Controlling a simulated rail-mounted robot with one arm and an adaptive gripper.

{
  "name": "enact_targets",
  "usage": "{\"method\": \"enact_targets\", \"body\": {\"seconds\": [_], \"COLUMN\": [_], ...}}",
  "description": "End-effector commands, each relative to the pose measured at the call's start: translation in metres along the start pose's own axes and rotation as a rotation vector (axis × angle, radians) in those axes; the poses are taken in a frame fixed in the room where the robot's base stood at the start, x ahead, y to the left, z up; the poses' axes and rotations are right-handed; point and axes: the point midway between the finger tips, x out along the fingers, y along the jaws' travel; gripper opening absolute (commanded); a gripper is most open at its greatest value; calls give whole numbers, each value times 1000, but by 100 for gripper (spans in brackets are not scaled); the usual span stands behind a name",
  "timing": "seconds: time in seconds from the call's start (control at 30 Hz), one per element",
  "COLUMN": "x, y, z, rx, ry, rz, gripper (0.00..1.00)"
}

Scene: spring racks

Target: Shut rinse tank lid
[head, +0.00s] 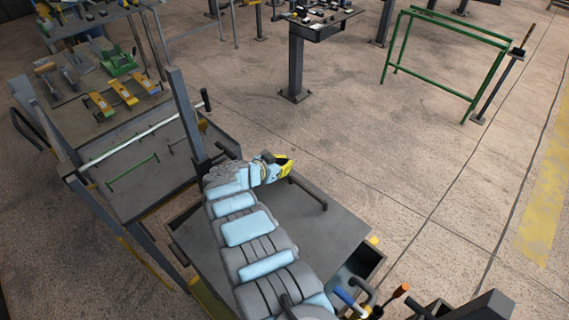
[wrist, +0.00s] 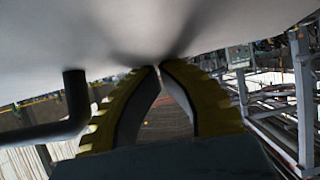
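A flat grey panel (head: 315,232) lies under my arm in the head view, with a dark bar handle (head: 309,194) near its far edge. I take it as the rinse tank lid, but no label confirms this. My gripper (head: 287,165) has yellow fingers and is beside the handle, to its upper left. In the wrist view, the yellow fingertips (wrist: 160,67) meet with nothing visible between them. A smooth pale surface (wrist: 120,35) fills the top, close to the tips, and a dark handle (wrist: 76,98) stands to the left. Contact is unclear. My arm hides part of the panel.
A dark upright post (head: 184,112) stands left of my gripper. A grey rack (head: 135,195) with green rods is at left, beside a bench with yellow and green tools (head: 118,60). An open dark bin (head: 363,262) is at right.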

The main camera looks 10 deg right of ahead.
Motion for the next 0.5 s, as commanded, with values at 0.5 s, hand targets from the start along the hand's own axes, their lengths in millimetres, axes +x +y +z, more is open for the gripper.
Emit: {"method": "enact_targets", "body": {"seconds": [0.5], "x": [40], "y": [6], "z": [49], "rx": [6], "ry": [-136], "rz": [9], "gripper": [0]}}
